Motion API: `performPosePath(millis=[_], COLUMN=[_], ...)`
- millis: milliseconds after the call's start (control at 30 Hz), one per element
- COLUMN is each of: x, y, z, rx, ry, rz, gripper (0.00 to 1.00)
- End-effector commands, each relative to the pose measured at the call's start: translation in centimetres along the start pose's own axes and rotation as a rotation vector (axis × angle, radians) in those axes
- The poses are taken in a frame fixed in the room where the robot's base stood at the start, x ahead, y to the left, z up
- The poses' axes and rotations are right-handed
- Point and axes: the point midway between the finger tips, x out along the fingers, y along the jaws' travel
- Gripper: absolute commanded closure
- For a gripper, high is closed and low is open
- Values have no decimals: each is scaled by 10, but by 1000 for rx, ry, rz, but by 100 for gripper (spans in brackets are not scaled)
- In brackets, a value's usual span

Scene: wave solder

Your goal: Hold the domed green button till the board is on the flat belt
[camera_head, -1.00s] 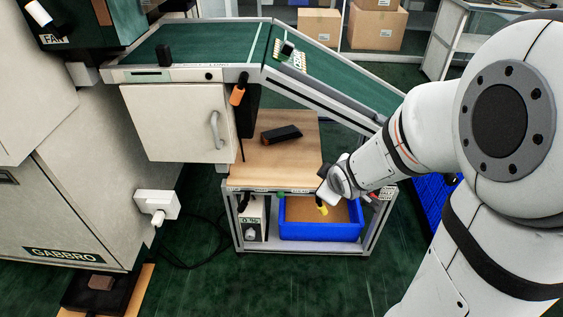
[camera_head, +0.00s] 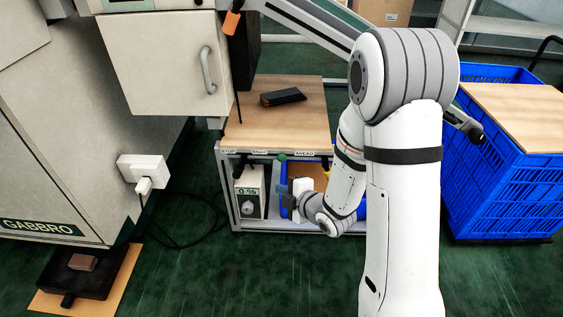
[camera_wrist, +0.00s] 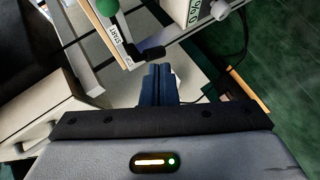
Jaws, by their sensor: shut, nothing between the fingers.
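The domed green button (camera_head: 282,157) sticks out from the front edge of the wooden bench, between the START and AHEAD labels. It also shows in the wrist view (camera_wrist: 107,7), cut by the top edge, beside the START label. My gripper (camera_head: 281,190) is just below the button in the head view, apart from it. In the wrist view its blue fingers (camera_wrist: 158,75) are shut and empty, to the lower right of the button. The board and the flat belt's top are out of view.
A dark object (camera_head: 283,97) lies on the wooden bench top (camera_head: 295,125). A blue crate (camera_head: 500,185) stands at right. Green floor is open in front.

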Motion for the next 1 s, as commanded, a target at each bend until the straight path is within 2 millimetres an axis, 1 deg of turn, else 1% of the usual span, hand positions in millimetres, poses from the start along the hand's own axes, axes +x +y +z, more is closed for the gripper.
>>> performPosePath(millis=[167,267,600,700,833,1000], x=[2,7,39,49,56,60], y=[2,8,32,35,41,44], z=[2,6,30,37,43,46], rx=[1,1,2,1,2,3], ry=[-2,-3,-4,-3,-4,-4], rz=[0,1,0,1,0,0], gripper=[100,100,100,100,100,100])
